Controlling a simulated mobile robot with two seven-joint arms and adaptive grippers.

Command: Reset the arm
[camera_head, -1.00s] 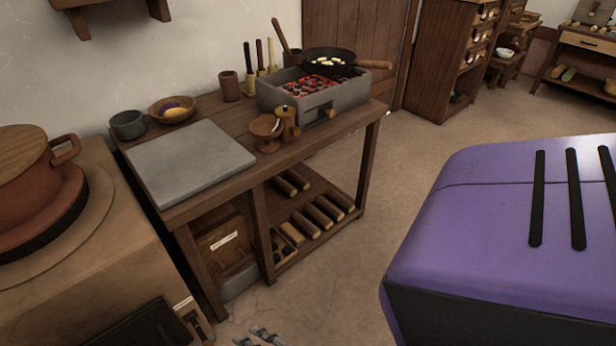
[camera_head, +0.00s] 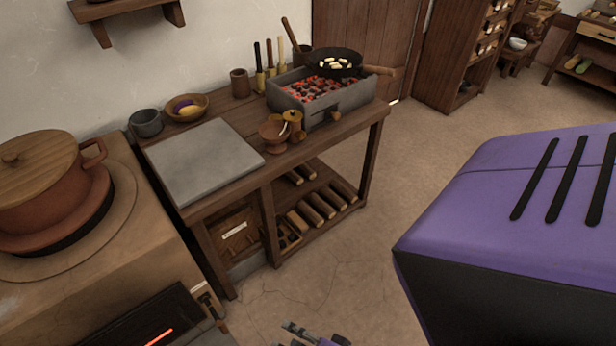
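My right gripper (camera_head: 292,332) shows at the bottom edge, low over the floor in front of the wooden workbench. I see nothing held, but I cannot tell how far apart the fingers are. The gripper appears apart from the bench. My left gripper is not in view.
The workbench (camera_head: 229,179) carries a stone slab (camera_head: 205,160), bowls, cups and a charcoal brazier (camera_head: 325,98) with a pan (camera_head: 334,63). A stove (camera_head: 70,285) with a lidded pot (camera_head: 45,180) stands left. Floor (camera_head: 345,270) is clear right of the bench.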

